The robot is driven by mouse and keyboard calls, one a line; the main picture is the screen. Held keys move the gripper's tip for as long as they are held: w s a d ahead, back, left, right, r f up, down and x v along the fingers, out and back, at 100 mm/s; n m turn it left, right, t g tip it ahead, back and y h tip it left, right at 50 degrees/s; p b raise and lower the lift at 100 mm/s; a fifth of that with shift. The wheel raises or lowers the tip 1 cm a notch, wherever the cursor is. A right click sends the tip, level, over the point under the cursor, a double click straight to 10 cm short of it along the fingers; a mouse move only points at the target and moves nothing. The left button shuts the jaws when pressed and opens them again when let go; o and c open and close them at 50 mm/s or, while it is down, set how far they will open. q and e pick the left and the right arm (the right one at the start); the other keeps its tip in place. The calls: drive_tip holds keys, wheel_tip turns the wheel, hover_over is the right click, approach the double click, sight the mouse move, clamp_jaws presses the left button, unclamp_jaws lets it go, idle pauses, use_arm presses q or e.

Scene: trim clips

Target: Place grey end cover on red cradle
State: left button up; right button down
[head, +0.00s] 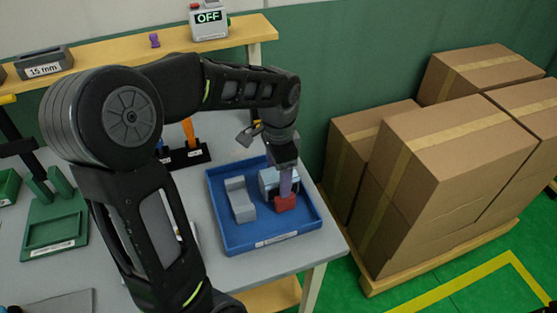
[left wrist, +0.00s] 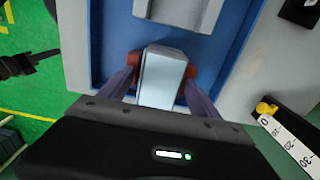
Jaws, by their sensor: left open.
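A light grey block, apparently the grey end cover (head: 267,178), is in the blue tray (head: 213,212). In the left wrist view the block (left wrist: 162,77) lies between the two fingers of my left gripper (left wrist: 161,70). My left gripper (head: 285,193) is open and reaches down into the tray, its purple fingers beside the block.
A grey stepped block (head: 238,200) stands in the tray's left part. A green fixture (head: 55,240) is at the table's left. A black rack (head: 186,160) and a shelf with an OFF box (head: 209,20) are behind. Cardboard boxes (head: 440,150) stand on a pallet right.

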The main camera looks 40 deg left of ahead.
use_arm(q)
wheel_tip(320, 180, up, 12)
drive_tip(key=shift+b, duration=0.35)
idle(0.9)
